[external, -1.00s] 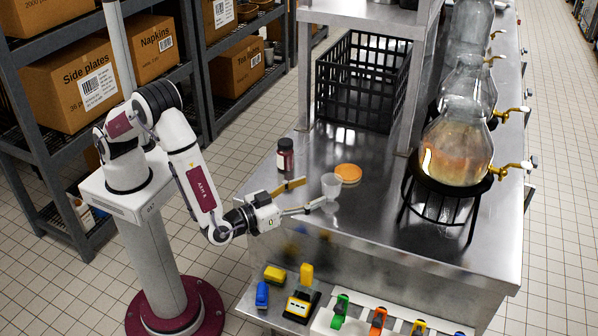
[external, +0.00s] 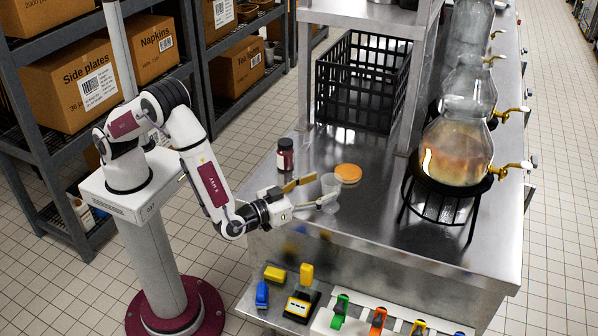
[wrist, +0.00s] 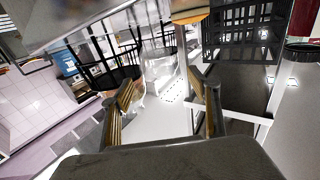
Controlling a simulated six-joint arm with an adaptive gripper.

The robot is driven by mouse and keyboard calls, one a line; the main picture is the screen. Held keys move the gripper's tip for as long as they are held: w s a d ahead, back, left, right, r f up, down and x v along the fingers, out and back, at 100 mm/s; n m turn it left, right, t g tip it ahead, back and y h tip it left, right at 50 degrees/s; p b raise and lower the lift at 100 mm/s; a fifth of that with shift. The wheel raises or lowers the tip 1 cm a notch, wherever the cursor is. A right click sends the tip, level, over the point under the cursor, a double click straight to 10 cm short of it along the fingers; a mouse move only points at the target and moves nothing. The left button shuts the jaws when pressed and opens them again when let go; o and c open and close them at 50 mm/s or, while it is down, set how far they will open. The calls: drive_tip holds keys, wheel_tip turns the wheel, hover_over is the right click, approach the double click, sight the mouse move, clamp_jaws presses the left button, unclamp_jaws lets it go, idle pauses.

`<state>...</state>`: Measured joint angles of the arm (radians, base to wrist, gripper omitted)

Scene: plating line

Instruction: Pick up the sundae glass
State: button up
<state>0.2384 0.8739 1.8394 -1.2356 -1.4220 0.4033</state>
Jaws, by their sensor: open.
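The sundae glass (external: 330,188) is small, clear and upright on the steel counter near its left edge. My gripper (external: 325,187) is open and level at the glass, with one finger on its far side and one on its near side. In the wrist view, the clear glass (wrist: 160,75) shows between and just beyond the two fingertips of my gripper (wrist: 165,90). Its outline is faint there. I cannot tell whether either finger touches it.
An orange round disc (external: 348,173) lies just behind the glass. A black crate (external: 362,80) is at the back. Glass dispensers on a black stand (external: 440,215) are at the right.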

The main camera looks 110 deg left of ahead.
drive_tip(key=shift+x, duration=2.15)
drive_tip(key=shift+w+r, duration=0.1)
drive_tip(key=shift+r, duration=0.05)
clamp_jaws()
drive_tip(key=shift+r, duration=0.15)
wheel_tip(320, 180, up, 10)
